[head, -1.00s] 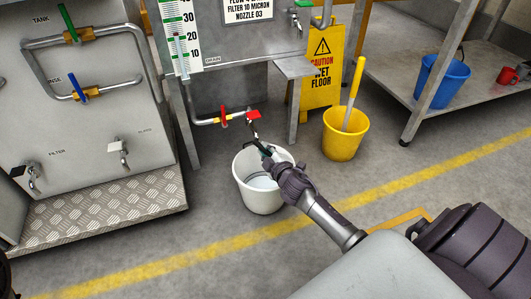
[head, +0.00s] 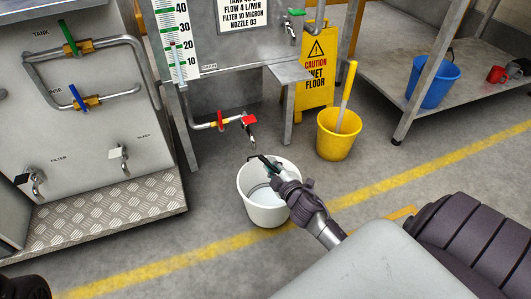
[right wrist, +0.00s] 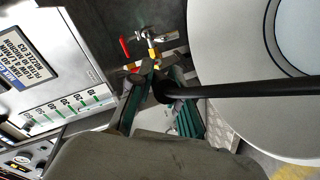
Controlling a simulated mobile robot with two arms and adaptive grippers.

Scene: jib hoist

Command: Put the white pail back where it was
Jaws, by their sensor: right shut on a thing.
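The white pail (head: 266,213) is in the middle of the head view, upright, just in front of the drain pipe's red-handled tap (head: 249,121). A pale grey patch shows inside it; I cannot tell if it is liquid. My right gripper (head: 269,164) is over the pail's rim, shut on its dark handle. In the right wrist view the fingers (right wrist: 160,97) close on the black handle (right wrist: 245,89), and the pail (right wrist: 225,45) fills the right side. I cannot tell whether the pail's base touches the floor. My left gripper is not in view.
A yellow bucket (head: 336,146) and a caution sign (head: 314,75) stand behind, right of the pail. A shelf (head: 400,101) holds a blue bucket (head: 433,82) and a red mug (head: 496,74). A tread-plate step (head: 110,216) is at left.

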